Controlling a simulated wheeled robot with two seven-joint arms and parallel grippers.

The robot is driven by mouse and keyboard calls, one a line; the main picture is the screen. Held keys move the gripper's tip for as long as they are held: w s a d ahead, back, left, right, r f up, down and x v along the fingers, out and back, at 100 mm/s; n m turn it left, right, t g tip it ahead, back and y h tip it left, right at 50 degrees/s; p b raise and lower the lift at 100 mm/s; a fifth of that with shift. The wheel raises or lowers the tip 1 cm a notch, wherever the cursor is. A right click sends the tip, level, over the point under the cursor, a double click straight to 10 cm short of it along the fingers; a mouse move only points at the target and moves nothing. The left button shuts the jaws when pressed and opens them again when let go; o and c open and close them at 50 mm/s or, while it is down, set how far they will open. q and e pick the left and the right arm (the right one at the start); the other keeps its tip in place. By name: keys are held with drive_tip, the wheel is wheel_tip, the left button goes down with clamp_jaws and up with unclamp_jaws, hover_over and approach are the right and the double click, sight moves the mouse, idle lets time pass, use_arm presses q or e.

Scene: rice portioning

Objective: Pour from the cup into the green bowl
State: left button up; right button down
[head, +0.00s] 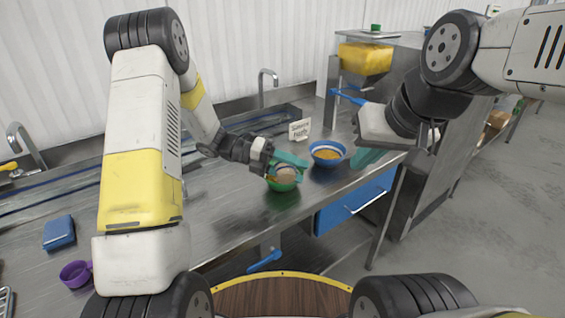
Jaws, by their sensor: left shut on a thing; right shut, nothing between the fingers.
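The green bowl (282,187) stands on the steel counter near its front edge. My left gripper (288,161), with teal fingers, is shut on a pale cup (287,173) directly above the bowl. The cup looks tilted and covers part of the bowl's opening; its contents and any flow are too small to tell.
A blue bowl (328,159) with tan grains stands right of the green bowl, with a small sign (299,129) behind. A purple cup (76,273) and a blue block (59,232) lie at left. A yellow container (364,58) is at the back right.

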idle(0.3)
use_arm(q)
drive_tip(key=shift+w+a+r+n+g, duration=0.1)
drive_tip(key=shift+w+r+n+g, duration=0.05)
drive_tip(key=shift+w+n, duration=0.25)
drive_tip(key=shift+w+r+n+g, duration=0.15)
drive_tip(key=shift+w+n, duration=0.15)
drive_tip(key=shift+w, duration=0.2)
idle(0.5)
drive_tip(key=shift+w+r+n+g+h+p, duration=0.2)
drive_tip(key=shift+r+n+g+h+p, duration=0.3)
drive_tip(key=shift+n, duration=0.4)
idle(0.8)
drive_tip(key=shift+f, duration=0.1)
drive_tip(key=shift+s+f+m+t, duration=0.2)
drive_tip(key=shift+f+m+t, duration=0.1)
drive_tip(key=shift+m, duration=0.3)
drive_tip(key=shift+s+f+m+t+y, duration=0.2)
drive_tip(key=shift+s+m+y, duration=0.05)
drive_tip(key=shift+s+m, duration=0.25)
drive_tip(key=shift+s+f+m+t+y, duration=0.25)
drive_tip(key=shift+s+m, duration=0.15)
drive_tip(key=shift+s, duration=0.1)
drive_tip(key=shift+w, duration=0.1)
